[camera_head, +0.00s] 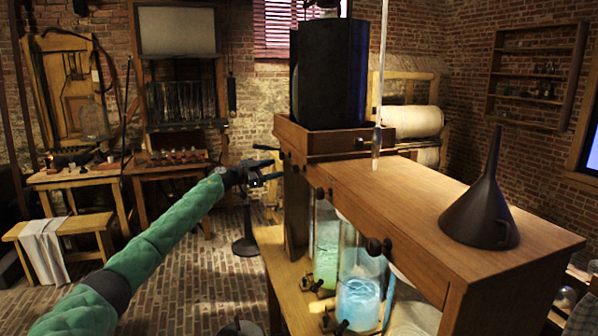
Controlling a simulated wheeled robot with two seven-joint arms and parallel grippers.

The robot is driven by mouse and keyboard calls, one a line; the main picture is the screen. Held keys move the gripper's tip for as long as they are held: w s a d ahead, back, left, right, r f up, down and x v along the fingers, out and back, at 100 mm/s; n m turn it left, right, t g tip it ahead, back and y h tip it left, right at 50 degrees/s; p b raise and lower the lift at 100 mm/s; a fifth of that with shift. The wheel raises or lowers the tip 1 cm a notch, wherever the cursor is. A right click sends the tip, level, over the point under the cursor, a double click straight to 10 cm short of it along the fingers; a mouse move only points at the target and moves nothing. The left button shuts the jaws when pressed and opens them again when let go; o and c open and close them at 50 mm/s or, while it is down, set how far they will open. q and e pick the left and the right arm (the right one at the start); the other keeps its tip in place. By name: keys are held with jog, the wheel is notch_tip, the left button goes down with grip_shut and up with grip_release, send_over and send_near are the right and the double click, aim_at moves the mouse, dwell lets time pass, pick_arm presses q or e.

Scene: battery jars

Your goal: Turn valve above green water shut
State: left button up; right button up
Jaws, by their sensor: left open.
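A glass jar of pale green water (327,245) stands on the lower shelf of the wooden stand, partly hidden by a jar of light blue water (358,300) in front of it. A dark valve knob (320,193) sits on the stand's edge above the green jar. Another dark knob (376,246) sits above the blue jar. My left gripper (278,163) is open and empty at the left side of the stand, up and left of the knob above the green water. I cannot tell whether it touches the stand. My right gripper is out of view.
The wooden stand top (400,190) holds a dark funnel (482,210) and an upright glass tube (377,100). A black cylinder (330,75) stands in a wooden tray behind. A bench (70,225) with a cloth is at left. Brick floor (190,265) is open between.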

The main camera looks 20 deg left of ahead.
aim_at(295, 170)
pick_arm(q)
jog(key=d, duration=0.1)
jog(key=s+n+g, duration=0.1)
jog(key=d+g+h, duration=0.1)
jog(key=shift+s+d+f+n+p, duration=0.15)
jog(key=shift+d+f+n+p, duration=0.15)
jog(key=shift+d, duration=0.05)
jog(key=shift+p+x, duration=1.25)
jog(key=shift+x, duration=2.1)
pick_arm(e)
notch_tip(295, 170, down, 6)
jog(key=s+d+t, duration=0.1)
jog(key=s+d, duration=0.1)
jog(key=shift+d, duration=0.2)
pick_arm(q)
jog(key=shift+f, duration=0.1)
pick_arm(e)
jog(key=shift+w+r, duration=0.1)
pick_arm(q)
jog(key=c, duration=0.9)
jog(key=shift+c, duration=0.5)
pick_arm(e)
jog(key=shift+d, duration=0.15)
